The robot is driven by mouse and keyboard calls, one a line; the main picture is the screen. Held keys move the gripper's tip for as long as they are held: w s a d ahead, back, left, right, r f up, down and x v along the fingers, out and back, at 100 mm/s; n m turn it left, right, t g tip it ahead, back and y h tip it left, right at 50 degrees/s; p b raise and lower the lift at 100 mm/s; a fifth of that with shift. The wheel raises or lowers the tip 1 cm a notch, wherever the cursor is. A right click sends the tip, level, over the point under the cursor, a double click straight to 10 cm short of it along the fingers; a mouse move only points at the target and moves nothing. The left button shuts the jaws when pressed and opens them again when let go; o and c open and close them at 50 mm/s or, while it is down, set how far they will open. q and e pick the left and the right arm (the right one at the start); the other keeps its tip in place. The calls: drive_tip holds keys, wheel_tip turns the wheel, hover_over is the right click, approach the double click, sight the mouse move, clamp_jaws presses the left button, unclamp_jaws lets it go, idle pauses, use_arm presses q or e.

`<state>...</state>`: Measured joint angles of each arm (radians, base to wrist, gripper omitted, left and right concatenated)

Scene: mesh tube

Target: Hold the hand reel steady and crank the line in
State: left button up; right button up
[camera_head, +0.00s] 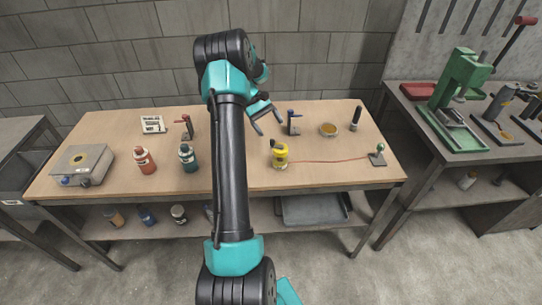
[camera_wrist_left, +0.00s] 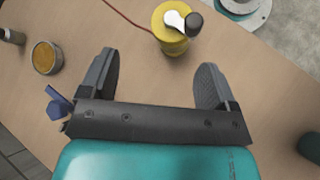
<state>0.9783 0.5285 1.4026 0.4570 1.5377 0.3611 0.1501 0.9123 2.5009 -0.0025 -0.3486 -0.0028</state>
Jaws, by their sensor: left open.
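The yellow hand reel (camera_head: 280,157) stands on the wooden workbench (camera_head: 330,178), right of the centre. The left wrist view shows the reel (camera_wrist_left: 170,44) with a pale crank arm and a black crank knob (camera_wrist_left: 194,23) on top. A thin red line (camera_head: 325,161) runs from the reel across the bench to a small dark block with a green ball (camera_head: 378,156). My left gripper (camera_head: 270,126) is open and empty above the bench, behind the reel. In the left wrist view the reel lies beyond the fingertips (camera_wrist_left: 158,62). My right gripper is not seen.
An amber-filled round dish (camera_head: 328,130), a blue-black stand (camera_head: 293,124) and a black cylinder (camera_head: 356,118) are at the back. The bench in front of the line is clear.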

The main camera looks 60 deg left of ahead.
sight(278, 157)
use_arm(q)
drive_tip(key=s+f+n, duration=0.1)
drive_tip(key=f, duration=0.1)
drive_tip(key=s+a+f+n+h, duration=0.1)
drive_tip(key=f+n, duration=0.1)
drive_tip(key=s+a+f+n+t, duration=0.1)
drive_tip(key=f, duration=0.1)
drive_tip(key=shift+n+h, duration=0.3)
drive_tip(key=shift+h, duration=0.1)
drive_tip(key=shift+w+d+f, duration=0.2)
drive_tip(key=shift+w+d, duration=0.05)
drive_tip(key=shift+x, duration=5)
drive_tip(key=shift+c, duration=0.2)
